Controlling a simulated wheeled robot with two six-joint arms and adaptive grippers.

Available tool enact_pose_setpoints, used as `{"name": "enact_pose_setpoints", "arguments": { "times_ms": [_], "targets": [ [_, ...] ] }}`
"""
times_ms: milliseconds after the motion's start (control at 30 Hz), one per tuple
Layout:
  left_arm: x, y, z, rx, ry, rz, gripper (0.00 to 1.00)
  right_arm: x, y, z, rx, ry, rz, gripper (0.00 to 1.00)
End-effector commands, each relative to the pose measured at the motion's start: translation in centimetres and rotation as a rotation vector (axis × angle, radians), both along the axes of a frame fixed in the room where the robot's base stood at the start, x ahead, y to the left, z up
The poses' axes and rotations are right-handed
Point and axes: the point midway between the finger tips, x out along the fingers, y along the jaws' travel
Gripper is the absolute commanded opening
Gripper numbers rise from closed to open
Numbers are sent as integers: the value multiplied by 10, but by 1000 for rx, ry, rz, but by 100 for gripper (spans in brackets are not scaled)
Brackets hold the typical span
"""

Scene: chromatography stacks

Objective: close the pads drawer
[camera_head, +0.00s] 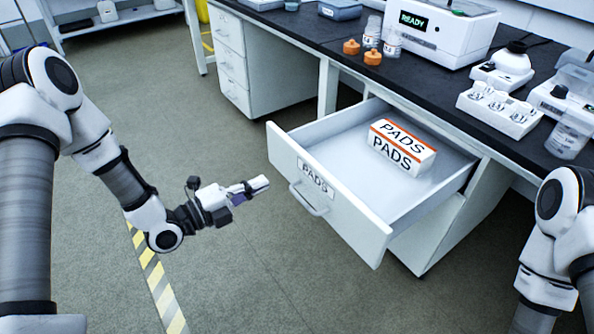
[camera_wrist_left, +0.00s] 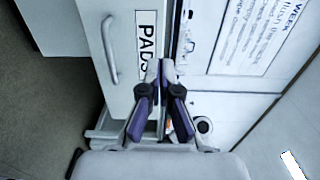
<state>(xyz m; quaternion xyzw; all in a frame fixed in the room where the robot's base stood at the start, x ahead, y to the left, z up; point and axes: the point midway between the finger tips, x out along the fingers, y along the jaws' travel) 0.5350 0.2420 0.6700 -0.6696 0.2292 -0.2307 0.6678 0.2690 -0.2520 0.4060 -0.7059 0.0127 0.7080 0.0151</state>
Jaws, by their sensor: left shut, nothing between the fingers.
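The pads drawer (camera_head: 345,208) stands pulled far out from under the dark bench, its white front facing me with a PADS label (camera_head: 315,176) and a bar handle (camera_head: 308,200). A white and orange PADS box (camera_head: 402,148) lies inside it. My left gripper (camera_head: 262,184) is shut and empty, just left of the drawer front at about label height; in the head view it looks apart from the front. In the left wrist view the closed fingertips (camera_wrist_left: 166,64) appear beside the PADS label (camera_wrist_left: 146,50), with the handle (camera_wrist_left: 110,48) further left. My right gripper is out of view.
A white drawer cabinet (camera_head: 250,70) stands left of the open drawer. The floor (camera_head: 230,270) in front is clear.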

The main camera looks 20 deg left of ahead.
Motion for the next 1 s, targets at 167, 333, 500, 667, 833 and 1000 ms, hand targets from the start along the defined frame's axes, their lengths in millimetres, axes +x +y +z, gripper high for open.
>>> {"name": "enact_pose_setpoints", "arguments": {
  "times_ms": [167,333,500,667,833,1000],
  "targets": [
    [31,-27,-4,5,-2,-7,0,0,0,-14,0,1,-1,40],
    [59,-49,-3,4,0,-5,0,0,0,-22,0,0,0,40],
    [77,-62,-2,1,2,-2,0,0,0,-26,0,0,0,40],
    [82,-65,-1,-1,4,-1,0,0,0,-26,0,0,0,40],
    [82,-65,-1,-1,4,0,0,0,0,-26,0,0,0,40],
    [83,-66,-1,-1,4,-1,0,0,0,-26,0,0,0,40]
  ]
}}
